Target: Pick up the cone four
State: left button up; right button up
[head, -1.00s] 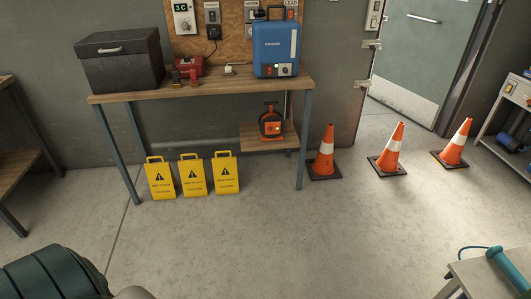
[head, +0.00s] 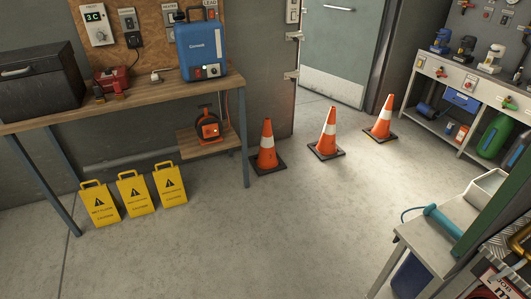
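Three orange cones with white bands and dark square bases stand upright on the floor in the head view. The left cone (head: 267,150) is beside the leg of the wooden bench. The middle cone (head: 326,136) stands to its right, in front of the doorway. The right cone (head: 383,121) is farthest right. I cannot read a number on any of them, so I cannot tell which is cone four. Neither of my grippers is in view.
A wooden bench (head: 130,98) with a blue case (head: 202,50) stands left. Several yellow floor signs (head: 135,193) stand before it. A pale table (head: 445,230) is at lower right, shelving (head: 455,85) at right. The middle floor is clear.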

aim_at(327, 147)
jog(key=i+u, duration=0.15)
jog(key=i, duration=0.15)
jog(key=i+j, duration=0.2)
jog(key=i, duration=0.5)
jog(key=i+j+u, duration=0.15)
jog(key=i, duration=0.55)
jog(key=i+l+z, duration=0.15)
jog(key=i+z, duration=0.55)
jog(key=z, duration=0.2)
jog(key=i+j+z, duration=0.1)
jog(key=i+z, duration=0.3)
jog(key=i+l, duration=0.15)
jog(key=i, duration=0.3)
jog(key=i+l, duration=0.1)
jog(key=i, duration=0.3)
